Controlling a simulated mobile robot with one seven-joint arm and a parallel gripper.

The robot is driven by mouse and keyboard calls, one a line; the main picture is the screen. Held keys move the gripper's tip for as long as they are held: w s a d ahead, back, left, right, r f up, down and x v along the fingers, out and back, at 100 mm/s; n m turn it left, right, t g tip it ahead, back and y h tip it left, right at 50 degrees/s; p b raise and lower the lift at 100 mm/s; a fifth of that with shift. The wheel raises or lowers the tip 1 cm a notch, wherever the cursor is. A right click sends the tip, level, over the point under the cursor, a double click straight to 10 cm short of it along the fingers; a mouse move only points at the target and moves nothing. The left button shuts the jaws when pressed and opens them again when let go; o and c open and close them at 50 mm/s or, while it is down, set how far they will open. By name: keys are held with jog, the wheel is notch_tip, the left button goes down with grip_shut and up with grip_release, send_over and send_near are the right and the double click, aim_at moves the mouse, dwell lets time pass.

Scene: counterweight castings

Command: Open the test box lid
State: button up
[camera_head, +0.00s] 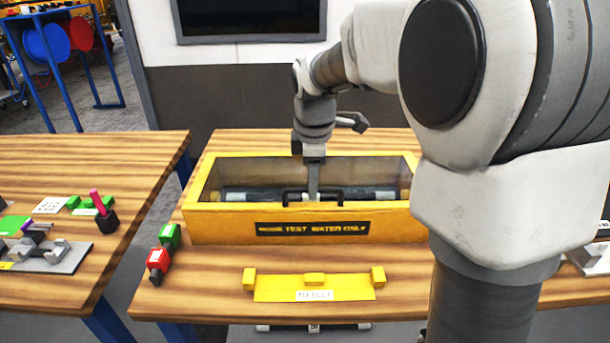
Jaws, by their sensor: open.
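The test box (200,222) is a yellow-framed box with a black "TEST WATER ONLY" label on its front, standing on the wooden table. Its clear lid (245,172) appears closed, and a dark cylinder shows inside through it. A black handle (336,191) is at the lid's front edge. My gripper (312,196) points down at the handle, near its middle. The jaws are open; whether they straddle or touch the handle bar is too small to tell. My arm hides the box's right end.
A yellow "TO TEST" rack (314,288) lies in front of the box. Red (158,259) and green (171,236) blocks sit at the table's left edge. A second table (80,160) with tools stands left, across a gap. A dark screen (250,18) hangs behind.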

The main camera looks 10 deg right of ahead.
jog(key=shift+w+f, duration=0.1)
jog(key=shift+f, duration=0.25)
grip_shut()
dwell(1.2)
